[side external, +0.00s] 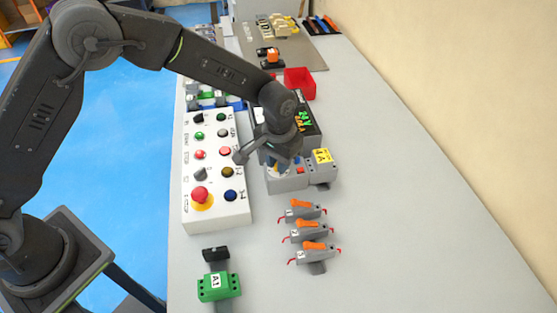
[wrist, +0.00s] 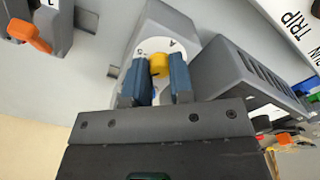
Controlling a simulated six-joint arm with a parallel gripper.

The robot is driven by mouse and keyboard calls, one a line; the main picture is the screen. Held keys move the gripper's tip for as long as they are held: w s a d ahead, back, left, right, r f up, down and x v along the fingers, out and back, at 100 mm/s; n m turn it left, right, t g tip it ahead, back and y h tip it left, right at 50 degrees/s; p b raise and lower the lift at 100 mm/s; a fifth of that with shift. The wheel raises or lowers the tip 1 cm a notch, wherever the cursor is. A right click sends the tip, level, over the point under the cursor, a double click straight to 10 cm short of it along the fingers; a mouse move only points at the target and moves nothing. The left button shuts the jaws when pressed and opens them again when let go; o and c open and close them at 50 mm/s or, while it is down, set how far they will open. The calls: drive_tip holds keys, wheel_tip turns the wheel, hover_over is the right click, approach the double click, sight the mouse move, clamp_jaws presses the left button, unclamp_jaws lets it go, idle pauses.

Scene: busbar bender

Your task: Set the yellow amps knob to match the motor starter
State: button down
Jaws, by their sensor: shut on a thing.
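The yellow amps knob (wrist: 159,65) sits on a white round dial (wrist: 140,50) on a grey housing, seen in the wrist view. My gripper (wrist: 158,78) is shut on the knob, with a blue finger on each side of it. In the side external view my gripper (side external: 277,163) is over the grey motor starter (side external: 287,181), and the knob is mostly hidden there. A yellow label (side external: 322,156) with black print stands at the motor starter's right; its text is too small to read surely. Most dial markings are hidden by the fingers.
A white button panel (side external: 214,215) with a red emergency stop (side external: 200,195) lies to the left. Several grey blocks with orange levers (side external: 308,228) stand in front. A green terminal block (side external: 219,287) is nearer. A red bin (side external: 300,82) stands behind. The right of the table is clear.

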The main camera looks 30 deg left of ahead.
drive_tip(key=shift+m, duration=0.8)
drive_tip(key=c, duration=1)
unclamp_jaws()
wheel_tip(320, 180, up, 14)
drive_tip(key=shift+f, duration=0.1)
